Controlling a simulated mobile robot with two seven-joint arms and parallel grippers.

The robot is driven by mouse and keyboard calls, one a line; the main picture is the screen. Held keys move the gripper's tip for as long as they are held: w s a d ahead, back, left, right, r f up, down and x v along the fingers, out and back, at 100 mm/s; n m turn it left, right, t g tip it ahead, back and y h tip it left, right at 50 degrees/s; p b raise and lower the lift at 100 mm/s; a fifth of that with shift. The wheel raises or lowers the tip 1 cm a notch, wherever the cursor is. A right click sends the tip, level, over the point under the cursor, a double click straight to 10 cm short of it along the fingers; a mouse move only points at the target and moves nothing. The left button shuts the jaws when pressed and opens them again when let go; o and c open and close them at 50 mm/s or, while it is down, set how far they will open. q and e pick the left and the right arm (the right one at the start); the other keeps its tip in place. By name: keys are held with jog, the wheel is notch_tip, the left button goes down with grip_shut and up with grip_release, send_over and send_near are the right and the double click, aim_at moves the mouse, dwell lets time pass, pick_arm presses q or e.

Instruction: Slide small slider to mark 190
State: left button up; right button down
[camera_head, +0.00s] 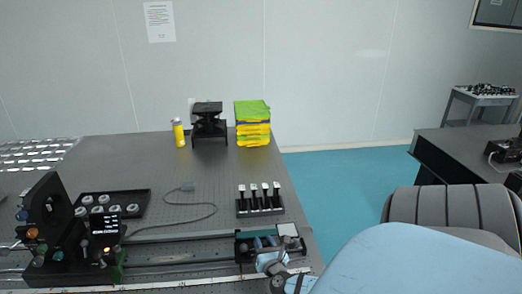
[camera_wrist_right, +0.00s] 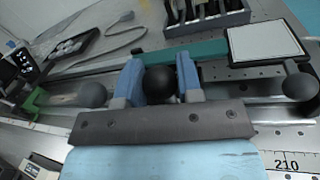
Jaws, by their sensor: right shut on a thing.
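My right gripper (camera_head: 265,250) is over the right end of the long rail (camera_head: 180,252) on the table. In the right wrist view its two blue fingers (camera_wrist_right: 160,82) stand on either side of a black ball knob (camera_wrist_right: 161,84) and are shut on it. This knob seems to belong to a slider on the rail, whose body is partly hidden by my gripper. A white square plate (camera_wrist_right: 266,46) is just right of the fingers. The white scale (camera_head: 190,283) runs along the rail's front edge; the mark 210 (camera_wrist_right: 287,165) shows at lower right. My left gripper is not in view.
More black knobs stand at left (camera_wrist_right: 92,95) and right (camera_wrist_right: 300,87) in the wrist view. Behind the rail are a holder with upright pieces (camera_head: 260,205), a cable (camera_head: 205,210) and a black tray (camera_head: 128,197). Dark equipment (camera_head: 48,205) stands at the left.

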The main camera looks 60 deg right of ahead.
jog(key=c, duration=0.8)
grip_release()
jog(key=b+v, duration=0.2)
jog(key=v, duration=1.2)
jog(key=shift+w, duration=0.1)
